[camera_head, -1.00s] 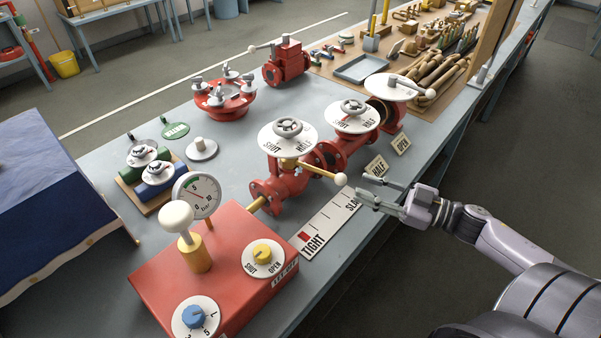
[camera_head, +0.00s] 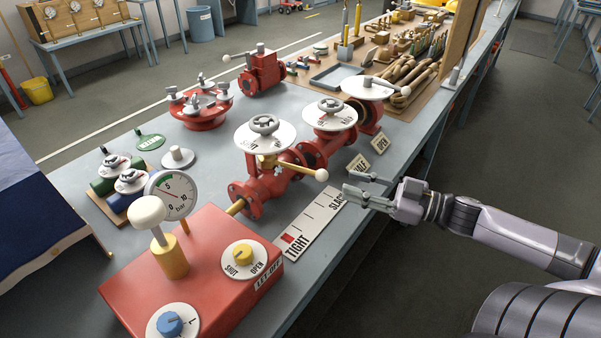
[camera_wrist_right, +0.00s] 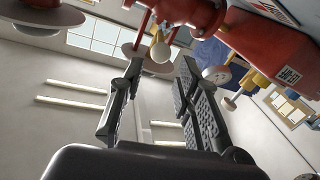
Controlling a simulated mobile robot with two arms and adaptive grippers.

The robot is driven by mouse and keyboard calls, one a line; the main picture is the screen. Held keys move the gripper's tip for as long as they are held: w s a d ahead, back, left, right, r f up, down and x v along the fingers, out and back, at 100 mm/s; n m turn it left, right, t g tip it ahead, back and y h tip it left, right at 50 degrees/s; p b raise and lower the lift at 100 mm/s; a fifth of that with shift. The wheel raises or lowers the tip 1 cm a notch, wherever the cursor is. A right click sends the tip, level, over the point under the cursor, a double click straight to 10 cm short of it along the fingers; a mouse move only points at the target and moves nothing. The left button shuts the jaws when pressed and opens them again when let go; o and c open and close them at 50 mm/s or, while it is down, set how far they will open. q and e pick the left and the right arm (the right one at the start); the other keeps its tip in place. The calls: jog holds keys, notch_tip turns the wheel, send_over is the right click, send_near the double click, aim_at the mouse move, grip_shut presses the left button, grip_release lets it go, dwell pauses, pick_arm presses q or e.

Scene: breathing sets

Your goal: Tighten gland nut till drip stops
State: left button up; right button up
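The valve (camera_head: 265,137) nearest the red box has a white SHUT/HALF disc with a grey handwheel. Below the disc a brass lever (camera_head: 298,168) points right and ends in a cream ball knob (camera_head: 321,174). The TIGHT–SLACK plate (camera_head: 315,217) lies on the bench below it, with a red mark at the TIGHT end. My right gripper (camera_head: 352,186) is open and empty, just right of the knob and apart from it. In the right wrist view the knob (camera_wrist_right: 162,53) appears between and beyond the parted fingers (camera_wrist_right: 158,68). I cannot make out a drip. My left gripper is out of view.
A red box (camera_head: 190,270) with knobs and a pressure gauge (camera_head: 172,195) stands at the front left. The floor right of the bench is clear.

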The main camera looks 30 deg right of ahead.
aim_at(301, 168)
jog(key=x, duration=1.1)
jog(key=shift+r+b, duration=0.2)
jog(key=shift+b, duration=0.15)
jog(key=shift+x, duration=1.2)
jog(key=shift+f, duration=0.15)
grip_shut()
jog(key=shift+s+f, duration=0.1)
